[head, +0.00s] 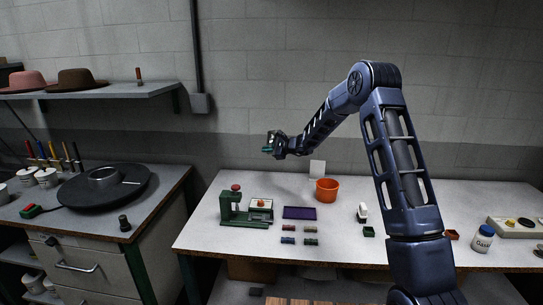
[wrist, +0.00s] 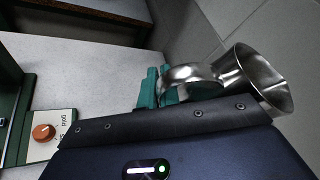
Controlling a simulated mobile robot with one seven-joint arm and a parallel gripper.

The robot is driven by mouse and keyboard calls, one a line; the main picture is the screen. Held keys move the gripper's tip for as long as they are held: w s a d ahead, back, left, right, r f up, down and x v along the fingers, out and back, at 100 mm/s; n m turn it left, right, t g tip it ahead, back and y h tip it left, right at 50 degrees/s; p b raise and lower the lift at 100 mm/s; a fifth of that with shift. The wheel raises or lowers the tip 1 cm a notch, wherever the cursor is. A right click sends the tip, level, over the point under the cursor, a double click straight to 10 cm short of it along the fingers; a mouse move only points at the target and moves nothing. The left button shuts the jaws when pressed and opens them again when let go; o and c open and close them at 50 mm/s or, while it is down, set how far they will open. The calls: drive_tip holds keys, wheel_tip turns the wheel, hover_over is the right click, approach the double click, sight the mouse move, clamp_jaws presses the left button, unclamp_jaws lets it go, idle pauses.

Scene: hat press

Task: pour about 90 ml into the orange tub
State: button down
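The orange tub (head: 327,191) stands upright on the right-hand table in the head view, with a white card (head: 317,168) behind it. My gripper (head: 268,149) is in the air above the table's back left, left of the tub and higher. In the wrist view its teal fingers (wrist: 160,88) are closed about the curved band of a shiny metal vessel (wrist: 257,78). The vessel's wide mouth shows at the right. I cannot tell whether there is liquid in it. The tub is not in the wrist view.
A green press (head: 230,208) stands at the table's left, with a purple tray (head: 299,213) and several small blocks right of it. A wall shelf (head: 100,91) holds hats.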

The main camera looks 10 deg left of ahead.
drive_tip(key=s+d+f+m+t+h, duration=0.1)
drive_tip(key=s+d+f+m, duration=0.1)
drive_tip(key=s+d+f, duration=0.3)
drive_tip(key=s+d+f+m+t+h, duration=0.2)
drive_tip(key=s+d+f, duration=0.3)
drive_tip(key=s, duration=0.2)
drive_tip(key=s+d+f+m+t+h, duration=0.1)
drive_tip(key=s+d+f+t, duration=0.1)
drive_tip(key=s+d+f, duration=0.3)
drive_tip(key=shift+s+f+m, duration=0.4)
drive_tip(key=shift+s+f, duration=0.15)
drive_tip(key=shift+f, duration=0.05)
drive_tip(key=shift+s+d+f+t+h, duration=0.15)
drive_tip(key=shift+s+d+t+h, duration=0.2)
drive_tip(key=shift+d+h, duration=0.1)
drive_tip(key=shift+w, duration=0.1)
drive_tip(key=shift+w+d+r+m+g+y, duration=0.2)
drive_tip(key=shift+r+m+g, duration=0.2)
drive_tip(key=shift+r, duration=0.2)
drive_tip(key=shift+w+d+r+m+g+y, duration=0.15)
drive_tip(key=shift+w+r+m+g, duration=0.1)
drive_tip(key=shift+r+m, duration=0.3)
drive_tip(key=w+d+r+m+g+y, duration=0.2)
drive_tip(key=w+d+r+m+g, duration=0.1)
drive_tip(key=r, duration=0.5)
drive_tip(key=shift+w+r+m+y, duration=0.15)
drive_tip(key=shift+w+m+y, duration=0.25)
drive_tip(key=shift+m, duration=0.95)
